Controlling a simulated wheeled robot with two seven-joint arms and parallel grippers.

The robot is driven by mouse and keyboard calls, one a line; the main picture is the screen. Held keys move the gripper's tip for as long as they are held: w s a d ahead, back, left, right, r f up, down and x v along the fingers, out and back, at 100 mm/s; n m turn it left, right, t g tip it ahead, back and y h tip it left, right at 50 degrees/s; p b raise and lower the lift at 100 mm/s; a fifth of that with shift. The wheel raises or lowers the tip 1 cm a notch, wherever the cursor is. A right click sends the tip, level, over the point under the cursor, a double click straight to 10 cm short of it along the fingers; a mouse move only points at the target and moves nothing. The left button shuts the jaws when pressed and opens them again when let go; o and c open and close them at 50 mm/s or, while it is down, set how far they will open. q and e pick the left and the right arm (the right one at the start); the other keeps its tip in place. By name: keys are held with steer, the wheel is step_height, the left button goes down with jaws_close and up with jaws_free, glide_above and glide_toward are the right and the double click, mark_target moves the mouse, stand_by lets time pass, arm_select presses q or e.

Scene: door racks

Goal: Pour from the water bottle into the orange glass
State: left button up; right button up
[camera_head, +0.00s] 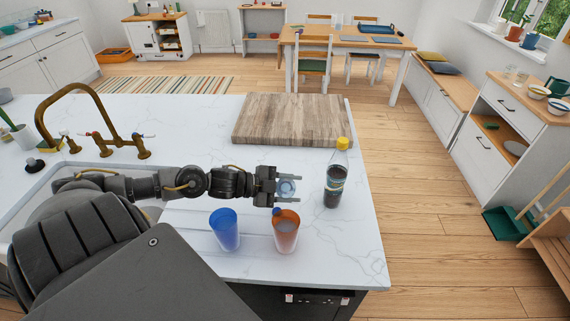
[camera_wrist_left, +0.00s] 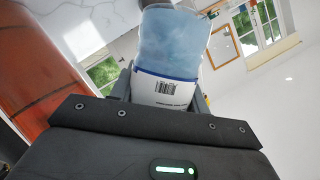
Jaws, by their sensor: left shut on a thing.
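The water bottle (camera_head: 287,186) is pale blue and clear, and shows nearly end-on between the fingers of my left gripper (camera_head: 290,190). In the left wrist view the bottle (camera_wrist_left: 175,45) has a white label with a barcode and a blue band, and is gripped around its body. The orange glass (camera_head: 287,236) stands upright on the counter just in front of and below the gripper. A small blue part shows at the glass's upper left rim; I cannot tell whether it touches. Orange also fills the left of the wrist view (camera_wrist_left: 38,60). Whether water flows is not visible.
A blue glass (camera_head: 225,231) stands left of the orange one. A dark bottle with a yellow cap (camera_head: 337,178) stands close right of the gripper. A wooden board (camera_head: 292,118) lies behind. The sink and brass tap (camera_head: 98,130) are left. The counter's right edge is near.

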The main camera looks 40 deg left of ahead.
mark_target(291, 195)
arm_select(q)
steer(key=shift+r+p, duration=0.55)
steer(key=shift+r, duration=0.15)
steer(key=shift+f+n+g+p, duration=0.3)
steer(key=shift+n+p, duration=0.1)
steer(key=shift+n, duration=0.1)
steer(key=shift+n+g+h, duration=0.5)
steer(key=shift+n, duration=0.4)
step_height(291, 195, down, 4)
steer(key=shift+w+f+b, duration=0.1)
steer(key=shift+f+b, duration=0.1)
steer(key=shift+b, duration=0.4)
steer(key=shift+r+n+p, duration=0.3)
steer(key=shift+n+p, duration=0.1)
steer(key=shift+p, duration=0.4)
steer(key=shift+f+n+g+h+p, duration=0.1)
steer(key=shift+n+g+h+p, duration=0.2)
steer(key=shift+h, duration=0.1)
steer(key=shift+f+n+g+h, duration=0.3)
steer(key=shift+n+g, duration=0.1)
steer(key=shift+n, duration=0.3)
arm_select(e)
steer(key=shift+a+r, duration=0.15)
steer(key=shift+r, duration=2.05)
